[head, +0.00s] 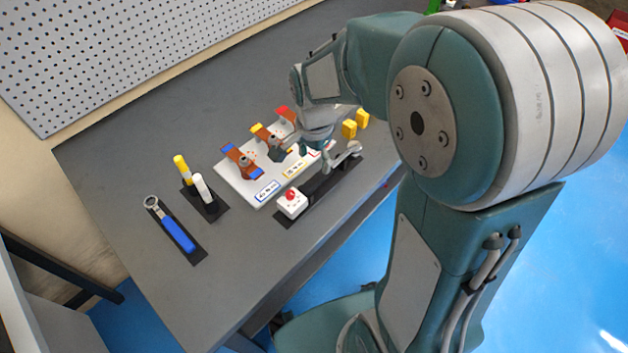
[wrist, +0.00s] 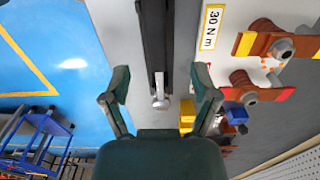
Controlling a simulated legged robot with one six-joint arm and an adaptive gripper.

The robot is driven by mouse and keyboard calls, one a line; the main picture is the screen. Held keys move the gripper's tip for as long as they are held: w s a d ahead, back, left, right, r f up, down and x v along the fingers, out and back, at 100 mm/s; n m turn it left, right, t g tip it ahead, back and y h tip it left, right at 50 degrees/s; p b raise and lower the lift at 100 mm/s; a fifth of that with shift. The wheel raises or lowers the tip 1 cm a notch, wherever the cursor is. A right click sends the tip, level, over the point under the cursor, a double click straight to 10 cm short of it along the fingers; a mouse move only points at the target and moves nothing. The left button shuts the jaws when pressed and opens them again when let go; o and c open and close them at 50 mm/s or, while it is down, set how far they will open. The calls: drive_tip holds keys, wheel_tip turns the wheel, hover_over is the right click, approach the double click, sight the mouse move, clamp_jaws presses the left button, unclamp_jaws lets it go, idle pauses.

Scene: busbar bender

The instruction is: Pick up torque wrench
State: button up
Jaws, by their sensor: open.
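What looks like the torque wrench, a long dark tool with a silver head (head: 345,155), lies along a black holder strip (head: 320,189) at the table's front edge. In the wrist view its dark shaft (wrist: 154,35) runs down the picture to a round metal end (wrist: 160,103). My gripper (head: 317,147) is over the table near the silver head, partly hidden by my arm. In the wrist view its open fingers (wrist: 160,77) stand either side of the tool, with nothing gripped. A blue-handled ring-head wrench (head: 177,232) lies on a black mat at the left.
A white board (head: 230,183) with copper-coloured bars and torque labels lies behind the strip. A white box with a red button (head: 291,203) stands at the strip's left end. Yellow blocks (head: 349,128) are near my gripper. Two markers (head: 201,188) stand left. The front-left table is clear.

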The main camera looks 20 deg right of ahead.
sight(314, 180)
drive_tip(key=f, duration=0.7)
drive_tip(key=shift+s+f, duration=0.2)
drive_tip(key=shift+s, duration=0.1)
clamp_jaws()
